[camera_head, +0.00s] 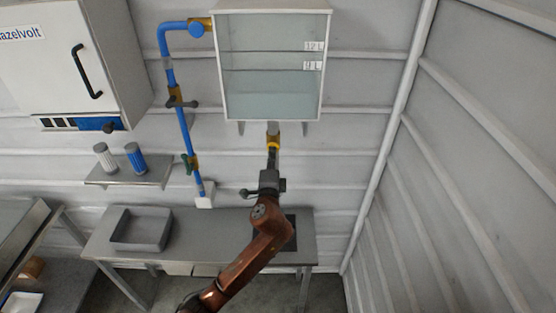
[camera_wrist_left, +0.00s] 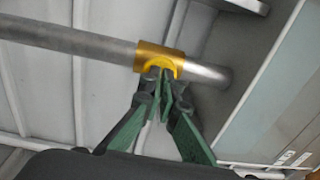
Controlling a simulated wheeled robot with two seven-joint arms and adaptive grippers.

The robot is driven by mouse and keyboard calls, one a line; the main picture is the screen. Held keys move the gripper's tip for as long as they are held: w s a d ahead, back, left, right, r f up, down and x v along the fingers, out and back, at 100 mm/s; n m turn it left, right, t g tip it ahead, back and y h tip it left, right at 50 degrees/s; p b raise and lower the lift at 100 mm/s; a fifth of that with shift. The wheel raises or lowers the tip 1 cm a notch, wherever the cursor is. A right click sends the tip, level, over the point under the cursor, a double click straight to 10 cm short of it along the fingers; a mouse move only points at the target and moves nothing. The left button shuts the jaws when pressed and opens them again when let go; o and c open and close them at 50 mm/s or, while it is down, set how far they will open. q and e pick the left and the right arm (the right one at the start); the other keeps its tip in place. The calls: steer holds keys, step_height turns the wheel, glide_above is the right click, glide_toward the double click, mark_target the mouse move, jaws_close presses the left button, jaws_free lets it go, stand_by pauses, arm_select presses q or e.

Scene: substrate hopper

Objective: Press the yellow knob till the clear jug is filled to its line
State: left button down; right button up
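A yellow knob (camera_head: 272,146) shows below the clear tank, on the outlet fitting. In the left wrist view the yellow knob (camera_wrist_left: 160,62) sits on a gold collar around a grey pipe. My left gripper (camera_head: 271,154) reaches up to the knob from below. Its green fingers (camera_wrist_left: 165,73) come together at the tips, right at the knob and partly covering it. They look shut; the exact contact is hard to see. I cannot make out the clear jug; my arm covers part of the bench below the outlet. My right gripper is not in view.
The clear tank (camera_head: 270,85) on the wall carries 12 L and 9 L labels. A blue pipe (camera_head: 182,125) with valves runs down on its left. The bench (camera_head: 215,235) holds a grey tray (camera_head: 141,229).

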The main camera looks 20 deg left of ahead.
arm_select(q)
steer(key=shift+w+a+r, duration=0.1)
steer(key=shift+a+r, duration=0.05)
steer(key=shift+r, duration=0.25)
stand_by(0.4)
